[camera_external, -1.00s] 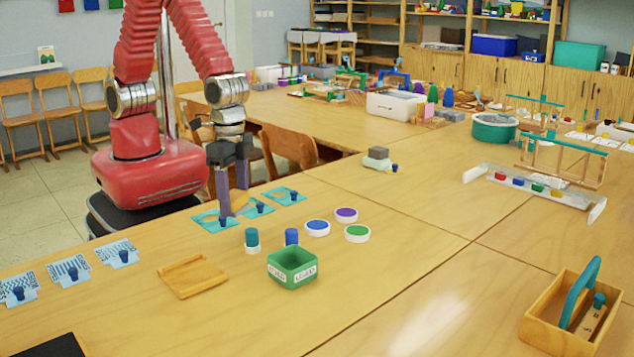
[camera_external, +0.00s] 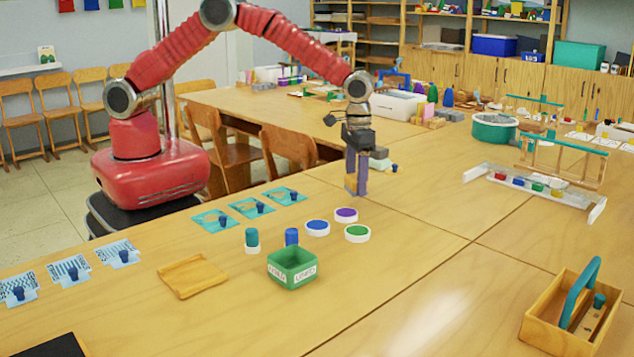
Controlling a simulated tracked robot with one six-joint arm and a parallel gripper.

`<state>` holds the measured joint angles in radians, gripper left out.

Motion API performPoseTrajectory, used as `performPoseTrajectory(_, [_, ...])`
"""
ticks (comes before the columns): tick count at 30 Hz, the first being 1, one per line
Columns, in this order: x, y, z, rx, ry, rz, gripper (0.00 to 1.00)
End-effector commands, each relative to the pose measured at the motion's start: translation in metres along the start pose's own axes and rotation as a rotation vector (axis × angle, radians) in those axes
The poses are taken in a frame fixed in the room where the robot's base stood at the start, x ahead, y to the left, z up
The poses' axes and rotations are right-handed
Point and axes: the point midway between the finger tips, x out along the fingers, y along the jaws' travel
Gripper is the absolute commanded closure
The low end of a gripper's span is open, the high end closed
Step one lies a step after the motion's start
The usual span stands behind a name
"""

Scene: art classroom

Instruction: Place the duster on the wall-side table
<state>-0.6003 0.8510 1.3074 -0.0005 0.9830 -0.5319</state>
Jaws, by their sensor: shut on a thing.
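My gripper (camera_external: 357,185) points down over the near table (camera_external: 420,225), beyond the blue and purple round lids. Its purple-grey fingers are shut on a small tan thing (camera_external: 352,183), mostly hidden between them. I cannot tell whether this is the duster, or whether it touches the tabletop. A grey-topped block (camera_external: 380,163) lies just behind the gripper, partly hidden by it. Another long table (camera_external: 290,110) stands farther back; I cannot tell for sure which table is the wall-side one.
Three teal cards (camera_external: 250,208) with knobs lie left of my gripper. A green box (camera_external: 292,268), round lids (camera_external: 318,228) and a wooden tray (camera_external: 193,276) are in front. Chairs (camera_external: 285,150) stand between the tables.

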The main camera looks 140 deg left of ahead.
Motion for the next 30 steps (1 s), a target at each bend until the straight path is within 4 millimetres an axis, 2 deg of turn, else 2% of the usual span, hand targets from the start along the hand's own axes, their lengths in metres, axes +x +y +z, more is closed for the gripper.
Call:
performPoseTrajectory(1, [0.000,-0.008,-0.015,-0.035,0.002,0.001,0.70])
performPoseTrajectory(3, [-0.002,-0.016,-0.032,-0.078,0.001,0.001,0.70])
performPoseTrajectory(12, [-0.020,-0.042,-0.088,-0.244,0.003,0.002,0.70])
performPoseTrajectory(18, [-0.037,-0.039,-0.102,-0.299,0.002,0.001,0.70])
performPoseTrajectory(30, [-0.066,-0.035,-0.111,-0.368,0.001,0.001,0.70])
